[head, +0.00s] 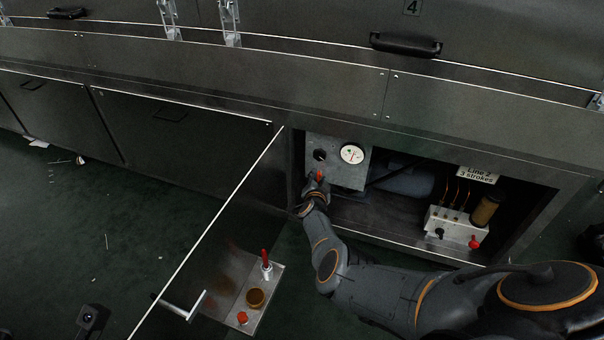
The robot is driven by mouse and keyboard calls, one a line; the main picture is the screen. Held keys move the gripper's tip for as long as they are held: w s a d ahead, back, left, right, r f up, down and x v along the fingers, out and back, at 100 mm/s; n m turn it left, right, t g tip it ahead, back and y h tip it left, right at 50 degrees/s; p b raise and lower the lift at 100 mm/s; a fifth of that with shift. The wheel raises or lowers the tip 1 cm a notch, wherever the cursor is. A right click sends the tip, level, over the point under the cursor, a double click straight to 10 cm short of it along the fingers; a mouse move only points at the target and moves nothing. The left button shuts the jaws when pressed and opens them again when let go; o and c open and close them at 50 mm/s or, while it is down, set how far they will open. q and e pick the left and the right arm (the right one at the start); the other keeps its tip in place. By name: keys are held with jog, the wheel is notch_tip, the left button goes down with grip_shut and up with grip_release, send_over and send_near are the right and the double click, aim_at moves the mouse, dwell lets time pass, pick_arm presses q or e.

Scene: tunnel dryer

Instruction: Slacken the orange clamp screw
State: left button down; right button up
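An orange-red screw or knob (319,174) shows at the lower edge of the grey gauge box (341,181) inside the open cabinet; it looks like the clamp screw. My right gripper (317,186) is right at it, reaching in from the lower right. Its fingers are small, dark and partly hidden by my wrist, so I cannot tell whether they are open, shut or touching the screw. A dark part (91,317) at the bottom left edge may belong to my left gripper; its fingers cannot be made out.
The open cabinet door (222,215) stands left of my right arm, with a handle (183,305). A white pump block (452,228) and amber cylinder (485,210) stand right in the cabinet. Green floor lies left.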

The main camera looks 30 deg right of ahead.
jog(key=m+b, duration=0.1)
jog(key=m+t+b, duration=0.1)
jog(key=shift+s+f+m+t+b, duration=0.1)
jog(key=shift+f+m+t+b, duration=0.2)
jog(key=shift+f, duration=0.1)
jog(key=m+t+b, duration=0.1)
jog(key=m+b, duration=0.1)
jog(key=b, duration=0.2)
jog(key=m+t+b, duration=0.1)
jog(key=m+b, duration=0.2)
jog(key=shift+f+t+b, duration=0.2)
jog(key=shift+t+b, duration=0.1)
jog(key=shift+b, duration=0.05)
jog(key=shift+s+r+m, duration=0.15)
jog(key=shift+r+m, duration=0.1)
jog(key=shift+m, duration=0.25)
jog(key=p+v, duration=0.7)
jog(key=v, duration=0.7)
jog(key=s+a+r+n+t+y, duration=0.1)
jog(key=a+r+n+t, duration=0.2)
jog(key=r, duration=0.5)
jog(key=s+a+r+n+t+y, duration=0.1)
jog(key=s+a+r+n+t, duration=0.1)
jog(key=r, duration=0.7)
jog(key=s+a+r+n+t+y, duration=0.1)
jog(key=a+r+n+t, duration=0.3)
jog(key=r, duration=0.4)
jog(key=shift+s+a+r+n, duration=0.2)
jog(key=shift+s+n, duration=0.1)
jog(key=shift+n, duration=0.6)
